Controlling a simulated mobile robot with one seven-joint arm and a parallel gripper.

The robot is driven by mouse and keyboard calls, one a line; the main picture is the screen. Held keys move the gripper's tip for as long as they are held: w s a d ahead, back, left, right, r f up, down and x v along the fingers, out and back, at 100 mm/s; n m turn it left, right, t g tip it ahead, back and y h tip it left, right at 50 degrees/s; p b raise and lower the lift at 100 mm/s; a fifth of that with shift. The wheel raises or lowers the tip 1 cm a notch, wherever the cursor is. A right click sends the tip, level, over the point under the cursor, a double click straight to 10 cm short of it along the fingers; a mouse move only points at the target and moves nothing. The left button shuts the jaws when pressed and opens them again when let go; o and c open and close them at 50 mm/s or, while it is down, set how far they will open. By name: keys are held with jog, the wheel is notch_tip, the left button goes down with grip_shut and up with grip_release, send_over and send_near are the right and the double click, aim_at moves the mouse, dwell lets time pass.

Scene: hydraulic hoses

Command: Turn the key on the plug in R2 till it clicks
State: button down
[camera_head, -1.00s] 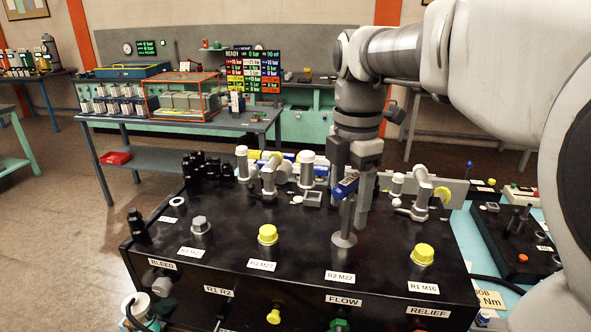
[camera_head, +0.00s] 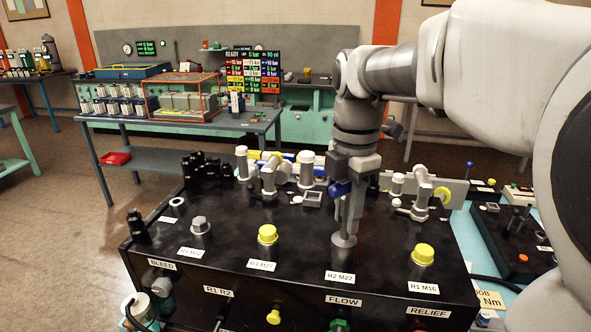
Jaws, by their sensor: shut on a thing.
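The key (camera_head: 345,220) stands upright on the plug (camera_head: 344,245) at the port labelled R2 M22 (camera_head: 340,276), on the black manifold's top. It has a grey shaft and a blue part (camera_head: 338,189) near its top. My gripper (camera_head: 352,205) points down from above and is shut on the key; its fingers partly hide the key. The plug shows as a round grey base under the shaft. Whether the plug is seated or clicked cannot be seen.
Yellow caps stand at R3 (camera_head: 267,234) and R1 (camera_head: 423,254), either side of R2. A grey hex fitting (camera_head: 200,225) is at R4. Grey pipe fittings (camera_head: 270,180) rise behind. The black manifold top (camera_head: 300,228) is bare between ports.

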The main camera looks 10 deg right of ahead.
dwell(0.3)
jog(key=shift+m, duration=1.1)
jog(key=shift+n+p, duration=0.3)
jog(key=shift+n, duration=0.3)
jog(key=c, duration=0.5)
grip_release()
